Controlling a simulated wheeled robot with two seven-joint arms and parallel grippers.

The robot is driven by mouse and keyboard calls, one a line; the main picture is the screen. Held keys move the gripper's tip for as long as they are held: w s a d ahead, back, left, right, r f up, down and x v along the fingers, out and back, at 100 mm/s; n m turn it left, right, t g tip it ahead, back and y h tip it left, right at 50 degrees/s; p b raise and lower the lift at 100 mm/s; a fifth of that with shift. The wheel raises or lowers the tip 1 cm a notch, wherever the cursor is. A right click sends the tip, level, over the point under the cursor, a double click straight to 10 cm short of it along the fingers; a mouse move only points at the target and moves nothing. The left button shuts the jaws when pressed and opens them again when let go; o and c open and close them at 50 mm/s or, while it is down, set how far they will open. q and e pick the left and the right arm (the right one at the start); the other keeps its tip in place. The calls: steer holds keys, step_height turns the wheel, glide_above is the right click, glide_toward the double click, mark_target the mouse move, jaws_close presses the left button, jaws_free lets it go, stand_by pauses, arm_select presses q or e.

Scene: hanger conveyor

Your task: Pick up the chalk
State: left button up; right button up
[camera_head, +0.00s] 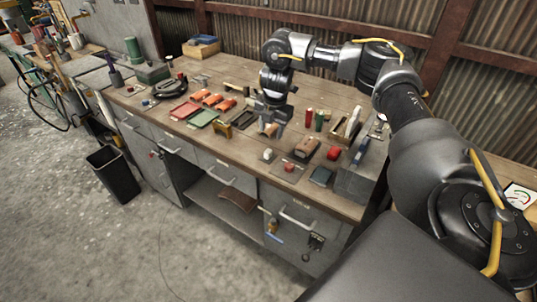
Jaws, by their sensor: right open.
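My right arm reaches in from the right, and my right gripper (271,121) points down over the middle of the workbench (232,146). It is open, with a small tan-orange piece (268,130) just at its fingertips; I cannot tell if they touch. A small white piece (267,154), possibly the chalk, lies nearer the front edge, in front of the gripper. Pale upright pieces (352,121) stand in a holder at the right. At this size I cannot tell for sure which is the chalk. My left gripper is not in view.
Red and green trays (185,110) and orange pieces (212,99) lie left of the gripper. Red and green cylinders (319,120), a brown block (306,146) and a red item (333,153) stand to its right. A black bin (113,174) stands on the floor at left.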

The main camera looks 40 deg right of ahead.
steer(key=b, duration=0.1)
glide_above(268, 151)
steer(key=s, duration=0.1)
steer(key=shift+s+a+f, duration=0.1)
steer(key=shift+f, duration=1.45)
steer(key=shift+s+a+f, duration=0.1)
steer(key=shift+f, duration=1.45)
steer(key=f, duration=0.3)
steer(key=w+f+p, duration=0.1)
steer(key=shift+d+f, duration=0.25)
jaws_close()
